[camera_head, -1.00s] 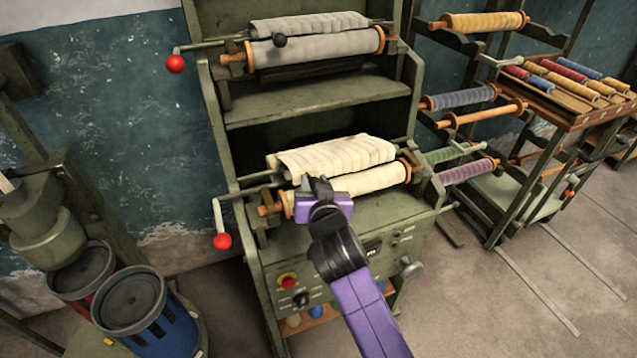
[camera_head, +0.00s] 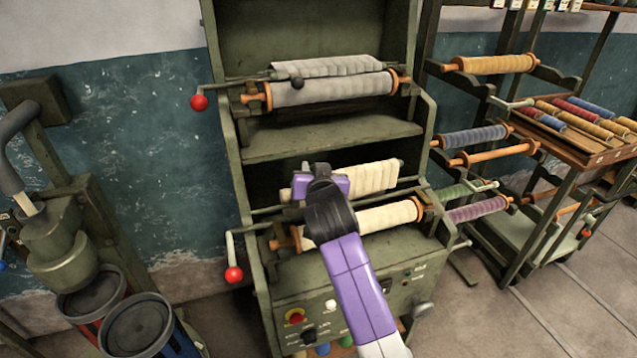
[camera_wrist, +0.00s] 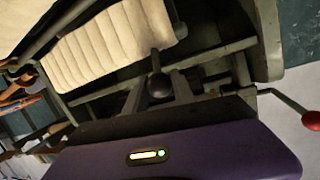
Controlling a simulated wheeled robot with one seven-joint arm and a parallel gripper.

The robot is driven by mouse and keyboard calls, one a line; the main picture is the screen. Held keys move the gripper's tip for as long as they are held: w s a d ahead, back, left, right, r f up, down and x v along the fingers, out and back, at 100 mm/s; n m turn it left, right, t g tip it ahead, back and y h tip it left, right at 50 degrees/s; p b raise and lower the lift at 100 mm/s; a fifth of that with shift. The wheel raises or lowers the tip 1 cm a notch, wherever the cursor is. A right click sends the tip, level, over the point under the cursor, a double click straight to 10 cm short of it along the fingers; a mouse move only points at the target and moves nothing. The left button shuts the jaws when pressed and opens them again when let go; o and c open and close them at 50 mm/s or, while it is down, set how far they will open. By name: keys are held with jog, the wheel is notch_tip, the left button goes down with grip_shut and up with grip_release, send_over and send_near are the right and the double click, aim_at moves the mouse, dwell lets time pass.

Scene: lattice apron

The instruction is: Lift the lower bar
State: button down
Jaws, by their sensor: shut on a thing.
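The lower bar (camera_head: 372,177) is a padded cream roller bar on the green machine. It is held up above the cream lower roll (camera_head: 382,218), with a dark gap between them. My purple gripper (camera_head: 319,172) is at the front of the bar and hides part of it. In the wrist view my gripper (camera_wrist: 163,97) is shut on the dark round knob (camera_wrist: 160,84) that sticks out from the bar. The cream padding of the bar (camera_wrist: 108,43) shows beyond the knob. The fingertips are hidden in the head view.
The upper bar (camera_head: 327,66) with a black knob sits by the grey upper roll (camera_head: 335,88). Red-balled cranks, one low at left (camera_head: 234,274), stick out from the machine. A rack of coloured rolls (camera_head: 490,65) stands right, drums (camera_head: 137,322) lower left.

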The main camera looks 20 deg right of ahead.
jog(key=shift+w+a+r, duration=0.15)
jog(key=shift+w+r, duration=0.05)
jog(key=shift+w, duration=0.35)
jog(key=c, duration=1.1)
grip_release()
jog(key=shift+o, duration=0.2)
jog(key=shift+s, duration=0.15)
jog(key=shift+s, duration=0.3)
jog(key=b+v, duration=0.1)
jog(key=v, duration=0.6)
